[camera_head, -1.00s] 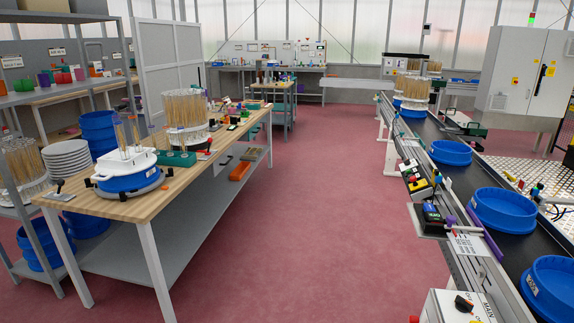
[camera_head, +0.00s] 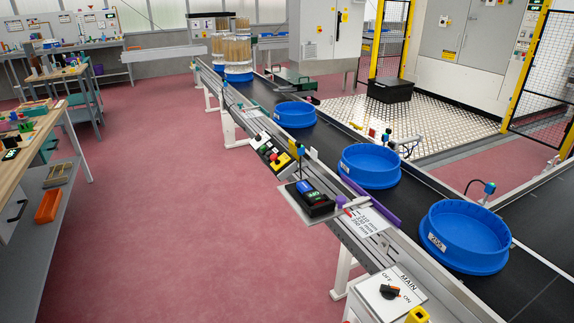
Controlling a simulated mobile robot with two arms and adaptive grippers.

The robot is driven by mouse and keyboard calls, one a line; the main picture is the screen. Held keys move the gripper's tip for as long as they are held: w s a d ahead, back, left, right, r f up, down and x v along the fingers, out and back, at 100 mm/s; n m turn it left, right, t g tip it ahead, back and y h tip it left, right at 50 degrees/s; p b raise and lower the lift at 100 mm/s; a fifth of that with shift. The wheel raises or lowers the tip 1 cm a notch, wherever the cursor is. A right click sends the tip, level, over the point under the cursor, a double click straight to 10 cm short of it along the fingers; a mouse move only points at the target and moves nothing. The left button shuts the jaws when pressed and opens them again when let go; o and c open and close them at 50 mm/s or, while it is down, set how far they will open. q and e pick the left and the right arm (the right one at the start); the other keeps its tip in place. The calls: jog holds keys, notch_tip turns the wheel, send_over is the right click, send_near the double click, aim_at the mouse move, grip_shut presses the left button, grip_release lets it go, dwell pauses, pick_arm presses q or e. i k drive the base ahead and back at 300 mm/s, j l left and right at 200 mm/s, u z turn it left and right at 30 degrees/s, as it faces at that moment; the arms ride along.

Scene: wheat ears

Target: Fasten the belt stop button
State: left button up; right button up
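A small control box with a yellow face and a red button (camera_head: 282,160) sits on the near side rail of the conveyor belt (camera_head: 330,142). It looks like the belt stop button, but it is too small to tell whether the button is loose or fixed. A black device with a blue-green display (camera_head: 309,196) stands on a small shelf nearer to me. A white box marked MAIN, with a black OFF/ON knob (camera_head: 390,290), is at the bottom right. A yellow part (camera_head: 417,315) is cut off below it. Neither of my grippers is in view.
Blue round tubs (camera_head: 465,236) stand along the belt, with stalk-filled clear containers (camera_head: 237,55) at its far end. A wooden workbench (camera_head: 38,150) is at the left. The red floor (camera_head: 170,200) between bench and conveyor is clear. Yellow-framed mesh fencing (camera_head: 540,75) stands behind the belt.

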aim_at(274, 157)
jog(key=i+j+z, duration=0.1)
jog(key=j, duration=0.2)
jog(key=i+j, duration=0.2)
jog(key=j, duration=0.15)
jog(key=i+j+z, duration=0.2)
jog(key=i+j, duration=0.25)
jog(key=i, duration=0.15)
jog(key=i+j+z, duration=0.25)
jog(key=i+j, duration=0.25)
jog(key=i+j+z, duration=0.2)
jog(key=i+j, duration=0.3)
jog(key=i+j+z, duration=0.2)
jog(key=i+j, duration=0.25)
jog(key=j, duration=0.35)
